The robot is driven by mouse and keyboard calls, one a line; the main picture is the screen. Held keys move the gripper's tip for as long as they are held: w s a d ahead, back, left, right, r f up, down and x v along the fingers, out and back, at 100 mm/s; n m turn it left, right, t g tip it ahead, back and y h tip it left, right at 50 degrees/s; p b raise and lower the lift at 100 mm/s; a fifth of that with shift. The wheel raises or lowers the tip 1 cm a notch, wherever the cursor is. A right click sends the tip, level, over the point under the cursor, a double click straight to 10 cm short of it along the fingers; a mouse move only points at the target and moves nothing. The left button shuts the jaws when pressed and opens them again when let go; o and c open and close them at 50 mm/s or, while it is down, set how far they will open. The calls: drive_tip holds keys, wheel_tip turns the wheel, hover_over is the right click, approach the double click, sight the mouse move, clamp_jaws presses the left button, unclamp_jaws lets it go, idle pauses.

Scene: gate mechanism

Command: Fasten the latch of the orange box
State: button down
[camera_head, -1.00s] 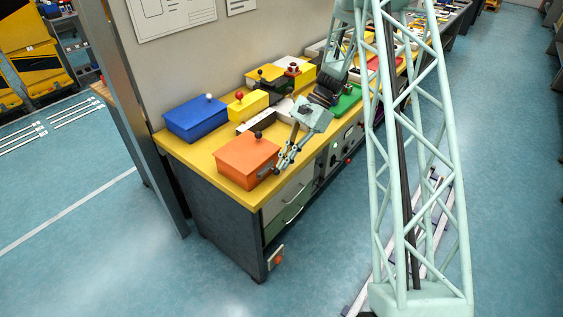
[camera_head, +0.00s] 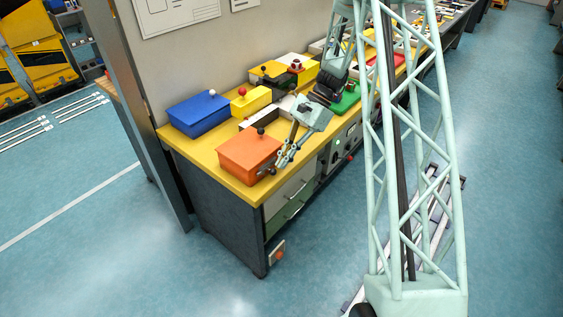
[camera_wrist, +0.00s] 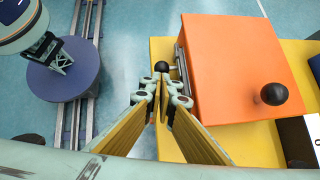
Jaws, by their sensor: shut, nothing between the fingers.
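The orange box (camera_head: 247,156) sits on the near end of the yellow bench top, with its lid down and a dark ball knob (camera_wrist: 273,93) on the lid. In the wrist view, a small latch with a black ball end (camera_wrist: 161,67) and a metal bar is on the side of the box facing my gripper. My gripper (camera_head: 268,172) is beside that side of the box. In the wrist view the fingertips (camera_wrist: 162,82) are together, empty, just by the black ball. I cannot tell whether they touch it.
A blue box (camera_head: 200,114) and a yellow box (camera_head: 250,101) stand behind the orange box on the yellow bench top (camera_head: 205,160). Below are drawers (camera_head: 290,190).

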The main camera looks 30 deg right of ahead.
drive_tip(key=shift+w+d+r, duration=0.1)
drive_tip(key=shift+d, duration=0.35)
drive_tip(key=d+f+p+v, duration=0.1)
drive_tip(key=p+v, duration=0.1)
drive_tip(key=v, duration=0.9)
drive_tip(key=shift+w+d+r, duration=0.15)
drive_tip(key=shift+d+r, duration=0.1)
drive_tip(key=shift+r, duration=0.05)
